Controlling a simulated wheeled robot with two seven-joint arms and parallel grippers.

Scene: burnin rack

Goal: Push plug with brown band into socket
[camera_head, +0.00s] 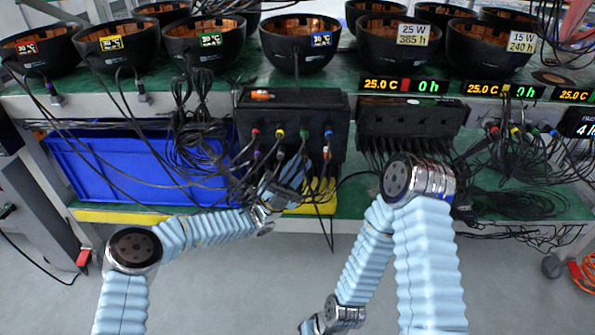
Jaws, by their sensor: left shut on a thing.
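My left gripper (296,172) is just below the front of a black socket box (340,118) on the rack's middle level. It is shut on a thin plug or cable end, mostly hidden by the fingers and the surrounding cables. I cannot make out a brown band on it.
A blue bin (100,165) stands left of the box, with a cable bundle (205,150) hanging in front. A second black box (410,115) is at the right. Black bowl-shaped lamps (299,62) line the upper shelf. Loose cables crowd the lower right shelf.

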